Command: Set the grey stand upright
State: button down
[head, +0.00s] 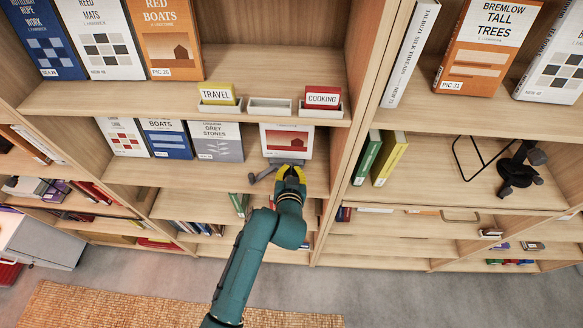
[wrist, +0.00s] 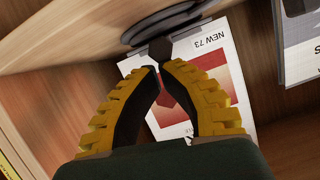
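The grey stand (head: 262,174) lies low on the middle shelf, in front of a white book with a red cover picture (head: 286,140). In the wrist view, the stand's grey curved part (wrist: 165,22) rests by the shelf board, and a darker narrow piece (wrist: 160,48) reaches toward my fingertips. My gripper (head: 290,172) has yellow fingers and is at the stand's right side. In the wrist view, my gripper (wrist: 164,68) is nearly closed, and its tips appear to pinch the end of that darker piece. My fingers hide part of the stand in the head view.
Grey Stones (head: 215,142) and other books stand left of the stand. A wooden upright (head: 345,150) bounds the bay on the right. Labelled holders for Travel (head: 216,94) and Cooking (head: 322,97) sit on the shelf above. The shelf's front left (head: 170,175) is clear.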

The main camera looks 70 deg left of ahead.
jog(key=s+d+r, duration=0.3)
jog(key=d+r, duration=0.3)
jog(key=d, duration=0.3)
jog(key=shift+s+r+p, duration=0.2)
jog(key=shift+r+p, duration=0.15)
jog(key=shift+p, duration=0.1)
jog(key=w+d+r+m+t+h+p, duration=0.1)
jog(key=w+d+r+t+p, duration=0.15)
jog(key=w+d+r, duration=0.55)
jog(key=w+d+r+m+t+h+p, duration=0.1)
jog(key=w+d+r+m+t+p, duration=0.2)
jog(key=d+r, duration=0.5)
jog(key=w+d+r+t+h+p, duration=0.1)
jog(key=w+d+r+t, duration=0.4)
jog(key=r, duration=0.7)
jog(key=s+d+r+m+t+h+p, duration=0.1)
jog(key=s+d+r+m+t+h, duration=0.2)
jog(key=d+r, duration=0.6)
jog(key=s+d+r+m+t+h+p, duration=0.1)
jog(key=s+d+r+m+t+h, duration=0.2)
jog(key=d+r+h, duration=0.3)
jog(key=d+r+m, duration=0.1)
jog(key=d+r, duration=0.2)
jog(key=r, duration=0.1)
jog(key=shift+s+r+m+h, duration=0.25)
jog(key=shift+s+m+h, duration=0.05)
jog(key=shift+s+h, duration=0.1)
